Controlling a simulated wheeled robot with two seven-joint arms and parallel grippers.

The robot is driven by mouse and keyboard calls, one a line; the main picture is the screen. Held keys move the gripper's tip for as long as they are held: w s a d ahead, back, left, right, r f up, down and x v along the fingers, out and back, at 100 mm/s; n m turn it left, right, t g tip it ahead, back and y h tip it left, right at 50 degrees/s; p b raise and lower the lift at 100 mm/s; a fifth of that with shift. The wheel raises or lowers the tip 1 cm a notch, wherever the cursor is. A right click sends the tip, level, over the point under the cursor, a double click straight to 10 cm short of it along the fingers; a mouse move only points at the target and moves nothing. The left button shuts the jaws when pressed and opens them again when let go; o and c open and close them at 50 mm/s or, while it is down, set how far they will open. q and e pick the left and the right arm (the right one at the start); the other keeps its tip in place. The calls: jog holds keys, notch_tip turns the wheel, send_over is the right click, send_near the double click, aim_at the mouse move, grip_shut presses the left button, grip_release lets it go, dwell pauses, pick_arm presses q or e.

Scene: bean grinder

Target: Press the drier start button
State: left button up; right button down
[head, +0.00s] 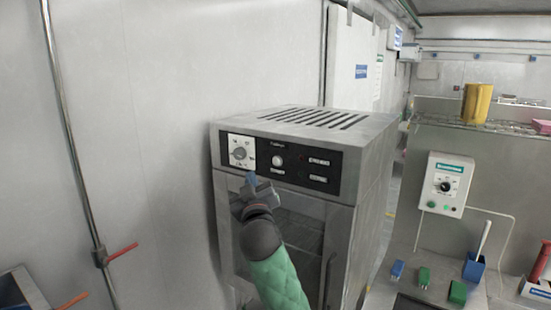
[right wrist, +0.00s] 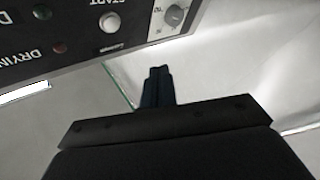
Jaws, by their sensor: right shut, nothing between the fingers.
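The drier (head: 370,165) is a grey metal box with slots on top and a glazed door below its black control panel (head: 313,160). The start button (head: 277,161) is a round white button on that panel, right of a dial (head: 239,151). In the right wrist view the start button (right wrist: 110,22) shows upside down beside the word START. My right gripper (head: 251,179) is shut and empty. Its blue fingertips, also in the right wrist view (right wrist: 158,72), are just below the panel, apart from the button and nearer the dial side. My left gripper is out of view.
At right are a white control box (head: 444,184), small blue and green blocks and a yellow cup (head: 476,103).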

aim_at(276, 162)
jog(key=shift+r, duration=0.1)
dwell(0.3)
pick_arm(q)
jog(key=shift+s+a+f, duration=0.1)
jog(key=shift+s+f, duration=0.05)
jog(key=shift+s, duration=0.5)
pick_arm(e)
jog(key=shift+w+d, duration=0.85)
jog(key=shift+w, duration=0.35)
jog(key=shift+w+d, duration=0.85)
jog(key=shift+w, duration=0.35)
jog(key=shift+w+d, duration=0.85)
jog(key=shift+w, duration=0.35)
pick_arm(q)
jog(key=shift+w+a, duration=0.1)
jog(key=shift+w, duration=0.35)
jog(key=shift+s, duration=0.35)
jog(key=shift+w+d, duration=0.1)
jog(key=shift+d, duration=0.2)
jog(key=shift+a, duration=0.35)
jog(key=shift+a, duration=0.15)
pick_arm(e)
jog(key=shift+w+d, duration=0.1)
